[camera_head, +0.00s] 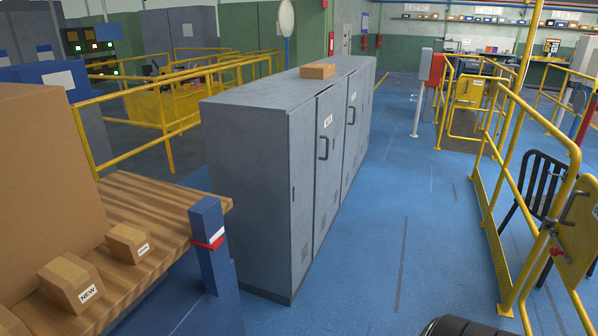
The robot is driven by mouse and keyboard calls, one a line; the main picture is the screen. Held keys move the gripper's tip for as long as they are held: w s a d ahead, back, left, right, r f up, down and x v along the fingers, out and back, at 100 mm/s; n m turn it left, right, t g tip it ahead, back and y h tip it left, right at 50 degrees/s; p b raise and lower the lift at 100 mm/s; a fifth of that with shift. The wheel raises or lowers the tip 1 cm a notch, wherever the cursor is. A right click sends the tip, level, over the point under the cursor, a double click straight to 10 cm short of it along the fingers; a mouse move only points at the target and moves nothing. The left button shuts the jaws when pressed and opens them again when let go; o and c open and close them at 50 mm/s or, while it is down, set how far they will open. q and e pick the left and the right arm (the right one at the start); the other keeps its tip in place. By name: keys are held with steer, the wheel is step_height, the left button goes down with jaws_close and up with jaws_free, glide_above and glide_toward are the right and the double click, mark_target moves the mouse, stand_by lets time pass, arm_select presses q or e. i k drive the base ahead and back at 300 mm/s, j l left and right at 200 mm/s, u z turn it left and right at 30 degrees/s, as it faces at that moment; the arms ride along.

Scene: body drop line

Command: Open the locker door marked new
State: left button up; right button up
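A grey metal locker (246,170) stands in the middle of the blue floor, with its row of doors facing right. The nearer labelled door (327,190) has a white label (328,121) and a dark vertical handle (323,149). A farther door (351,140) has a similar label (353,98) and handle. Both doors look closed. The label words are too small to read with certainty. Neither of my grippers is in view.
A cardboard box (317,71) lies on the locker top. A wooden table (178,221) at left bears boxes, one marked NEW (70,283). Yellow railings (487,211) and a dark chair (541,190) stand at right. Blue floor (400,215) between locker and railings is clear.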

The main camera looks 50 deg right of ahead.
mark_target(325, 102)
steer(key=z, duration=1.7)
steer(key=i+l+z, duration=0.1)
steer(key=i, duration=0.4)
steer(key=i+l, duration=0.25)
steer(key=i, duration=0.25)
steer(key=k+z, duration=0.05)
